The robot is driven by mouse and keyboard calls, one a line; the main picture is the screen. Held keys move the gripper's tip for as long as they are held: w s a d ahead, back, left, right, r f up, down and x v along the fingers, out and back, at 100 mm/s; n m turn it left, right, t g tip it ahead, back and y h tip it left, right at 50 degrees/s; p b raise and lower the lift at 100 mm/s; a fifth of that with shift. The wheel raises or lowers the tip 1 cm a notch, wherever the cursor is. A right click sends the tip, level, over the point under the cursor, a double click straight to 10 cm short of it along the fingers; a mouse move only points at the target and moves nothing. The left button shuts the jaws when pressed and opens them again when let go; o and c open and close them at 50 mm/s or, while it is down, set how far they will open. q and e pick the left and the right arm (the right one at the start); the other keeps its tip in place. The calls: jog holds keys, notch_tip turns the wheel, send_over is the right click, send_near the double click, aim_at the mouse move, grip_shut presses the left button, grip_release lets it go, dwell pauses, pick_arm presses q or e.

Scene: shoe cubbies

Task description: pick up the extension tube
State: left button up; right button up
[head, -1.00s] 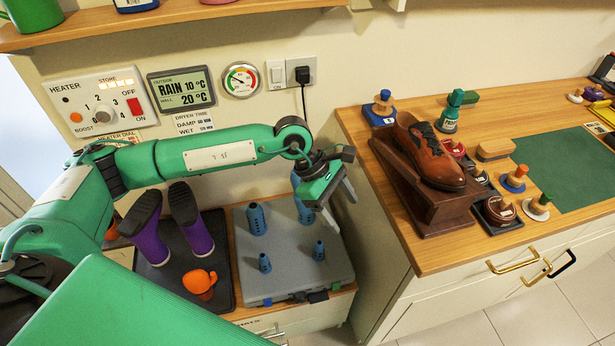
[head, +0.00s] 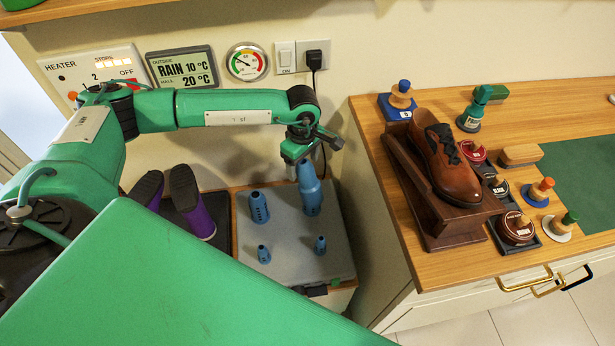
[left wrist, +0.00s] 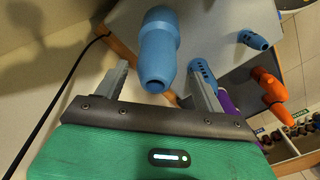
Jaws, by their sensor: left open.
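Several blue tubes stand upright on a grey dryer box (head: 285,230). The tallest blue tube (head: 310,195), at the back right of the box, looks like the extension tube; it also shows in the left wrist view (left wrist: 158,55). My left gripper (head: 302,160) is over its top, pointing down. In the left wrist view my open left gripper (left wrist: 155,88) has one finger on each side of the tube, with visible gaps and nothing held. A shorter wide tube (head: 259,208) stands left of it, and two small ones (head: 264,254) stand in front. My right gripper is not in view.
Purple boots (head: 197,212) lean upside down left of the box. An orange object (left wrist: 268,85) is near them in the wrist view. The wall with switches (head: 300,57) is close behind. A wooden counter (head: 420,250) with a brown shoe (head: 447,165) stands to the right.

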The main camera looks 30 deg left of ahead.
aim_at(308, 181)
pick_arm(q)
jog(key=f, duration=0.2)
jog(key=f+p, duration=0.1)
jog(key=f, duration=0.1)
jog(key=shift+w+d+f, duration=0.15)
jog(key=shift+w, duration=0.05)
jog(key=shift+f, duration=0.5)
jog(key=c, duration=1.1)
jog(key=shift+o, duration=0.2)
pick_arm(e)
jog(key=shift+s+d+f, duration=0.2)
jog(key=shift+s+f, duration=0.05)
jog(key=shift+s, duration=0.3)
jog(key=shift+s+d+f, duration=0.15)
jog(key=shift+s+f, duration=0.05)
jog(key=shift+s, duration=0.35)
pick_arm(q)
jog(key=shift+r, duration=0.1)
